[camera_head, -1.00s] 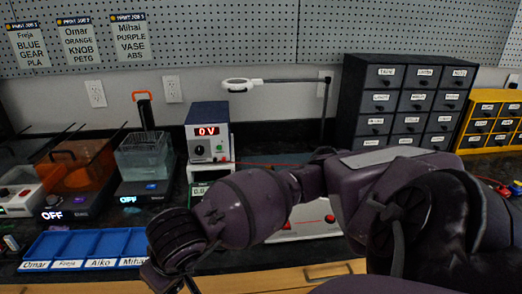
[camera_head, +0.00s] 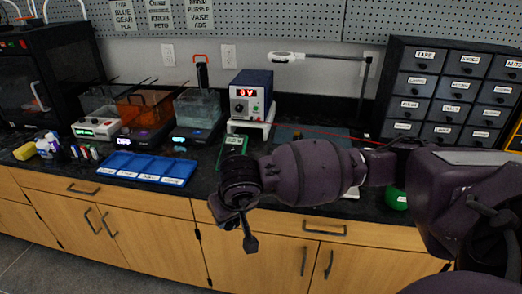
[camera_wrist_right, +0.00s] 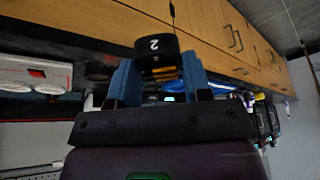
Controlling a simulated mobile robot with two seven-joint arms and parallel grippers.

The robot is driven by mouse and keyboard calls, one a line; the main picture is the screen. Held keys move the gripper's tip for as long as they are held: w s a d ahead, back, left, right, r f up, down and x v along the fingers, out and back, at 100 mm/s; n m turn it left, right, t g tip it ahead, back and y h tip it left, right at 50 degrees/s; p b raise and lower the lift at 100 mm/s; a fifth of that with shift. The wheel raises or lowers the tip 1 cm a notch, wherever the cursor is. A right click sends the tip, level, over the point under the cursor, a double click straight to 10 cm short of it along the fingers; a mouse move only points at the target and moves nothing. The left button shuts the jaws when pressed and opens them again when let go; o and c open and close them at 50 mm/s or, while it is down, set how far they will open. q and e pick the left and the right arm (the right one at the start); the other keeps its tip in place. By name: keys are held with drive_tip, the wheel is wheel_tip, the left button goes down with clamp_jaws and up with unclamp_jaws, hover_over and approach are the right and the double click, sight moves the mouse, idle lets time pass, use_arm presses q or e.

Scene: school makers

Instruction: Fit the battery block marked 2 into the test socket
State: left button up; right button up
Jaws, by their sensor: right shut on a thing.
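The black battery block marked 2 (camera_wrist_right: 154,44) is held between the two blue fingers of my right gripper (camera_wrist_right: 158,68) in the right wrist view. The numeral faces that camera. In the head view my right gripper (camera_head: 246,226) hangs at the end of my dark arm, near the counter's front edge and in front of the wooden doors; the block is hard to tell apart there. The test socket cannot be clearly made out; my forearm covers part of the counter. My left gripper is out of view.
A blue sorting tray (camera_head: 146,168) lies left of my gripper on the dark counter. Behind stand a power supply reading 0V (camera_head: 251,96), a lamp (camera_head: 285,57) and a drawer cabinet (camera_head: 408,82). A green round object (camera_head: 396,198) sits right of my forearm.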

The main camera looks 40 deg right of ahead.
drive_tip(key=w+d+m, duration=0.1)
drive_tip(key=w+d, duration=0.4)
drive_tip(key=d, duration=0.1)
drive_tip(key=w+d+m+h+p, duration=0.1)
drive_tip(key=w+d, duration=0.4)
drive_tip(key=d, duration=0.2)
drive_tip(key=w+d+m, duration=0.1)
drive_tip(key=w+d, duration=0.4)
drive_tip(key=d, duration=0.1)
drive_tip(key=shift+d+r+m+g, duration=0.15)
drive_tip(key=shift+d+m+g, duration=0.1)
drive_tip(key=shift+m+g, duration=0.05)
drive_tip(key=shift+f, duration=0.8)
wheel_tip(320, 180, down, 2)
drive_tip(key=shift+f, duration=0.1)
drive_tip(key=shift+f+b, duration=0.2)
drive_tip(key=shift+b, duration=0.1)
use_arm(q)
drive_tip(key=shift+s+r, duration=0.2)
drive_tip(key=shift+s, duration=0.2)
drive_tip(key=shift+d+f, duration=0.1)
